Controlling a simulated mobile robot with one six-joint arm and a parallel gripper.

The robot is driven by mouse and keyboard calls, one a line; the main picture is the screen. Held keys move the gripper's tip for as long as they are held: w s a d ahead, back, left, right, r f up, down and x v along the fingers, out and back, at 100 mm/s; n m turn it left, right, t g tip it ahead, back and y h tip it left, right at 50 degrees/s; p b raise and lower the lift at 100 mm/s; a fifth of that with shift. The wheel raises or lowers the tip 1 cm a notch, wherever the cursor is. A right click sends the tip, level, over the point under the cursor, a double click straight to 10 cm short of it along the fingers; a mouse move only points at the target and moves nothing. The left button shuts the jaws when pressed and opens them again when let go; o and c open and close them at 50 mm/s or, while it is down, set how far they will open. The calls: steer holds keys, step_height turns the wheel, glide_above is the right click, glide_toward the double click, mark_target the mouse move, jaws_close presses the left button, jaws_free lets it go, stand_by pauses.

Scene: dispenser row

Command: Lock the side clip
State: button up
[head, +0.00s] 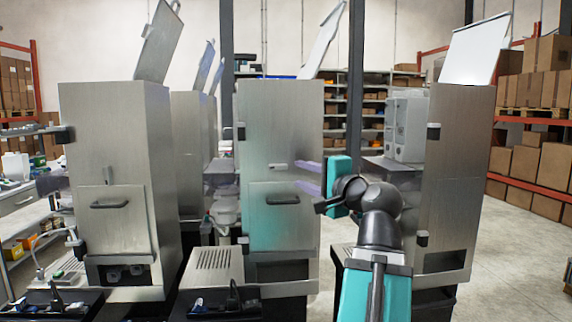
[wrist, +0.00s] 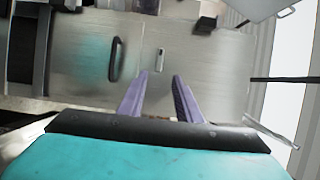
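The middle steel dispenser (head: 280,125) stands in front of me, with a front door panel (head: 262,225) and a dark handle (head: 282,199), seen also in the wrist view (wrist: 117,60). A small silver clip (wrist: 160,59) sits on the front beside the door seam in the wrist view. A dark block (wrist: 205,25) sits at the dispenser's side edge, seen also in the head view (head: 241,131). I cannot tell which is the side clip, nor its lock state. My gripper (head: 298,175) is open and empty, its purple fingers (wrist: 158,93) spread before the front, apparently without touching it.
Similar dispensers stand at left (head: 115,140) and right (head: 458,165), with their top lids raised. The middle dispenser's lid (head: 322,40) is also up. A grey vented box (head: 213,262) and dark trays stand low in front. Open floor (head: 510,245) lies at right.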

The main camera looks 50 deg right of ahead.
mark_target(282, 167)
steer(key=shift+p+x, duration=3.75)
steer(key=shift+x, duration=0.4)
steer(key=shift+p+x, duration=0.45)
steer(key=shift+x, duration=0.35)
steer(key=shift+f, duration=0.15)
steer(key=shift+c, duration=0.2)
jaws_close()
steer(key=shift+d, duration=0.2)
steer(key=shift+a, duration=0.1)
